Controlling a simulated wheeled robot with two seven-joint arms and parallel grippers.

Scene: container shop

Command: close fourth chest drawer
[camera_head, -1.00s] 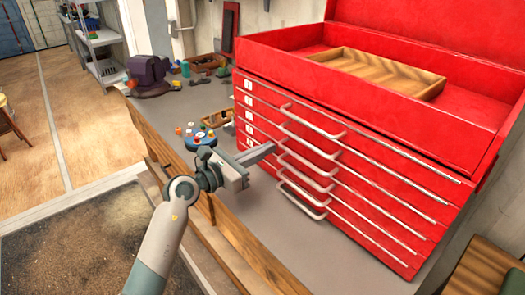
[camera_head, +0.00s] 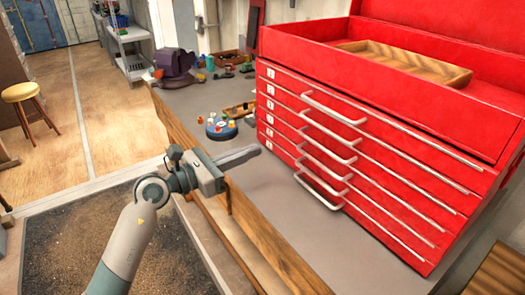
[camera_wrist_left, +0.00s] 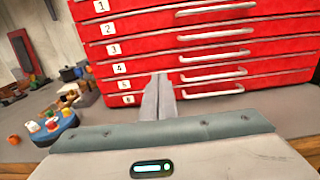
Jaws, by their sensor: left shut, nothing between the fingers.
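The red tool chest (camera_head: 400,170) stands on the grey workbench, with numbered drawers and white bar handles. In the left wrist view the fourth drawer (camera_wrist_left: 150,67), labelled 4, looks flush with the drawers around it; its handle (camera_wrist_left: 214,74) shows to the right of my fingers. My left gripper (camera_head: 250,153) is shut and empty, in front of the chest's left side and apart from it in the head view. In the left wrist view its fingers (camera_wrist_left: 157,98) overlap the lower drawer fronts. My right gripper is not in view.
A blue round holder with coloured knobs (camera_head: 221,129) sits on the workbench (camera_head: 285,205), left of the chest. A purple vise (camera_head: 175,65) is farther back. A wooden tray (camera_head: 410,64) lies in the chest's open top. A yellow stool (camera_head: 21,92) stands at far left.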

